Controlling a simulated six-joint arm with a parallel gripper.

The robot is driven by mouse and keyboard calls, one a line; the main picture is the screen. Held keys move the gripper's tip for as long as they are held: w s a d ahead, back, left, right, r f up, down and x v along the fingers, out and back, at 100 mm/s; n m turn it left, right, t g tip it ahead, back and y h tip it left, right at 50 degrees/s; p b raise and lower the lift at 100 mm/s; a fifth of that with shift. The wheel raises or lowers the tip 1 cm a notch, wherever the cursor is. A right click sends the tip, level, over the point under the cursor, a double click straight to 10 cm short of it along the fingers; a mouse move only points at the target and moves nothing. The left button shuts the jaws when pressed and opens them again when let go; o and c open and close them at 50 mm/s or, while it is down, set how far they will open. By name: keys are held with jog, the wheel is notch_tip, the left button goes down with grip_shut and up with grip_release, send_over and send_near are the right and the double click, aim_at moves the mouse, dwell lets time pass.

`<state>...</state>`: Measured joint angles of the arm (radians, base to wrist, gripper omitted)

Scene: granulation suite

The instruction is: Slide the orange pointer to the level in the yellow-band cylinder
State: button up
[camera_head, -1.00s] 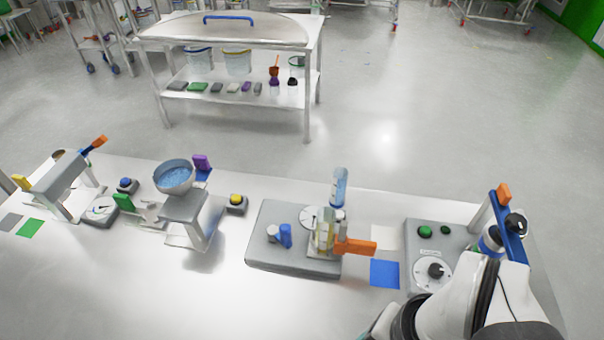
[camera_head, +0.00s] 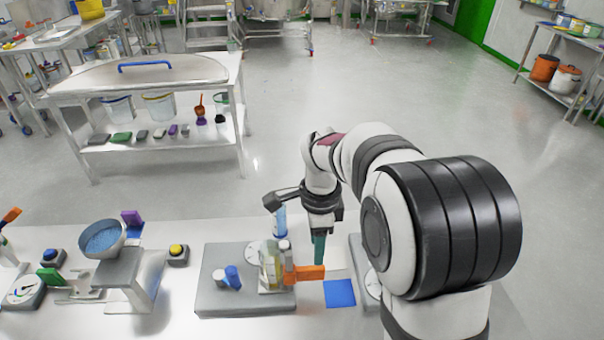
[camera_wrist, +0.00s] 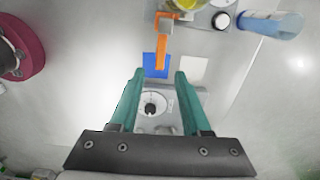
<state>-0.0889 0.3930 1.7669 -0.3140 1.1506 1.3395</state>
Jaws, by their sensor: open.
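The orange pointer (camera_head: 305,273) sticks out to the right from the side of the cylinder stand on a grey base plate (camera_head: 215,292). In the wrist view the pointer (camera_wrist: 161,52) lies beyond my fingertips, above the blue square. The yellow-band cylinder (camera_head: 270,258) stands upright just left of the pointer; only its end shows in the wrist view (camera_wrist: 186,4). Its liquid level is too small to read. My gripper (camera_wrist: 159,73) has teal fingers, is open and empty, and points down. In the head view my gripper (camera_head: 319,262) is just right of the cylinders, above the table.
A blue-tinted cylinder (camera_head: 280,222) stands behind the yellow one; it shows in the wrist view (camera_wrist: 270,25). A blue square (camera_head: 340,293) and a white square (camera_wrist: 194,68) lie on the table. A dial panel (camera_wrist: 155,100) is under my fingers. Blue and white knobs (camera_head: 232,276) sit left.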

aim_at(316, 267)
notch_tip(316, 267, down, 10)
jog(key=shift+f, duration=0.1)
dwell(0.5)
grip_shut()
dwell(1.5)
